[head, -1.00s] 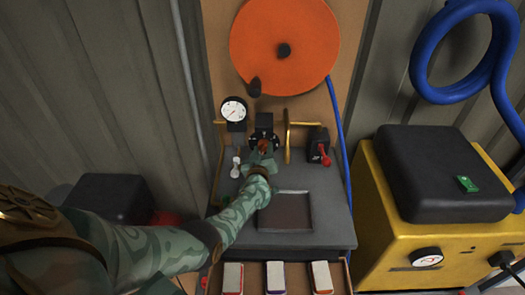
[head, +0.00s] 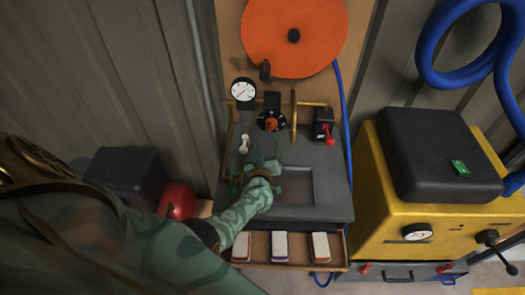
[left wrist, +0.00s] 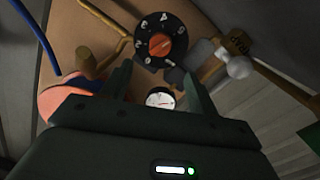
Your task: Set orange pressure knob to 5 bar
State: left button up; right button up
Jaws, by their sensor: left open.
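The orange pressure knob (head: 271,124) sits on a black numbered dial at the back of the grey bench, fully uncovered. In the left wrist view the knob (left wrist: 160,45) is at the centre of its dial with white digits around it; I cannot tell surely which digit it points to. A round white gauge (head: 243,90) stands up and left of the knob; its reading is too small to tell. My left gripper (head: 263,160) is open and empty, in front of the knob and apart from it. My right gripper is not in view.
A red-handled switch (head: 325,125) stands right of the knob, with a brass pipe (head: 294,115) between. A small white lever (head: 244,143) is at the left. A recessed tray (head: 300,187) lies in the bench. A yellow machine (head: 400,200) stands right.

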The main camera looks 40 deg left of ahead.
pick_arm(q)
jog(key=p+v, duration=0.2)
jog(key=v, duration=0.4)
jog(key=shift+s, duration=0.25)
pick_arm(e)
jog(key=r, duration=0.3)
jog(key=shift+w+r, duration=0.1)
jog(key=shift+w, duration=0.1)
pick_arm(q)
jog(key=shift+d+f, duration=0.1)
